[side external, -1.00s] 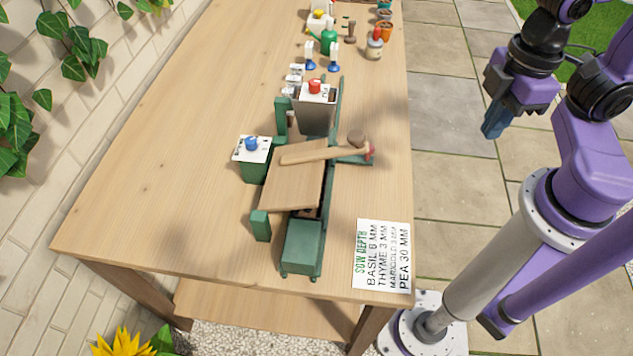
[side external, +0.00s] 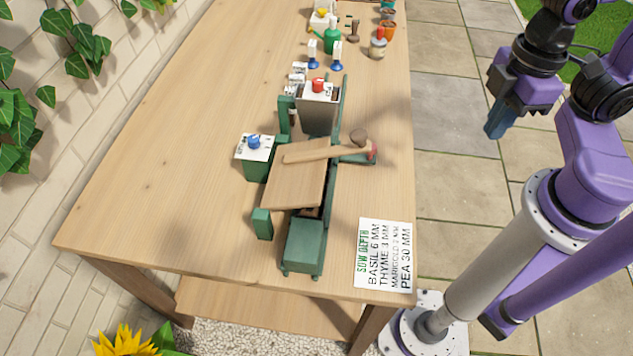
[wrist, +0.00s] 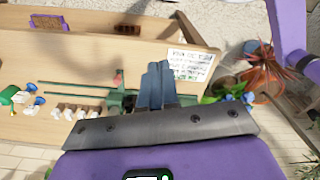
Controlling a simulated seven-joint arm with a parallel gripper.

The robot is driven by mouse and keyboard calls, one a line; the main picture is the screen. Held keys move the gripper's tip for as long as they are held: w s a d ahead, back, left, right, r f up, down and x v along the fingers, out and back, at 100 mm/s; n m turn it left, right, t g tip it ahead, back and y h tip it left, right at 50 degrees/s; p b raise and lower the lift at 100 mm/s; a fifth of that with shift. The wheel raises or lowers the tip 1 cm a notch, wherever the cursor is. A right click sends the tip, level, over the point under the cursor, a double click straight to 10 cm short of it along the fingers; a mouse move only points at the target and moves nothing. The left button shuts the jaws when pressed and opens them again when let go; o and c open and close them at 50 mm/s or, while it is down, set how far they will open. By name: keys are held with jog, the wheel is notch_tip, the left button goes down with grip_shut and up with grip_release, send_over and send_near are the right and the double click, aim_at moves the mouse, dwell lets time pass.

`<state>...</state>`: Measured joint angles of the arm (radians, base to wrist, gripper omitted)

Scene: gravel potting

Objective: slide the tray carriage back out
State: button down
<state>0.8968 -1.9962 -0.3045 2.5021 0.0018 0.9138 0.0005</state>
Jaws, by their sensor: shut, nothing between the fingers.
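A green rail machine stands on the wooden table. A green block, seemingly the tray carriage (side external: 304,246), sits at the near end of its dark green rails (side external: 332,178). A tilted wooden board (side external: 296,187) covers the middle of the rails, so any tray under it is hidden. A wooden lever (side external: 325,153) with a red tip lies across the board's far edge. My gripper (side external: 494,130) is shut and empty, in the air right of the table, well apart from the machine. In the wrist view its blue fingers (wrist: 154,84) are together, covering part of the machine.
A grey hopper with a red knob (side external: 319,85) stands behind the board. A green box with a blue knob (side external: 254,141) is to its left. A sow-depth card (side external: 384,255) lies at the near right. Several pots and tools stand at the far end; the table's left side is clear.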

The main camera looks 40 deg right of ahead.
jog(key=c, duration=1.8)
grip_release()
jog(key=o, duration=0.5)
jog(key=shift+c, duration=0.2)
jog(key=o, duration=0.5)
jog(key=shift+w+a, duration=0.15)
jog(key=shift+w, duration=0.15)
jog(key=shift+c, duration=0.2)
jog(key=w+a+f+m, duration=0.1)
jog(key=w+a+m, duration=0.1)
jog(key=w+m, duration=0.6)
jog(key=w+a+f+m, duration=0.1)
jog(key=w+a+m, duration=0.3)
jog(key=w, duration=0.8)
jog(key=shift+m, duration=0.3)
jog(key=f, duration=0.5)
jog(key=d+f, duration=0.1)
jog(key=f, duration=1.1)
jog(key=shift+s+d+f, duration=0.15)
jog(key=shift+s+d, duration=0.05)
jog(key=shift+d, duration=0.05)
grip_shut()
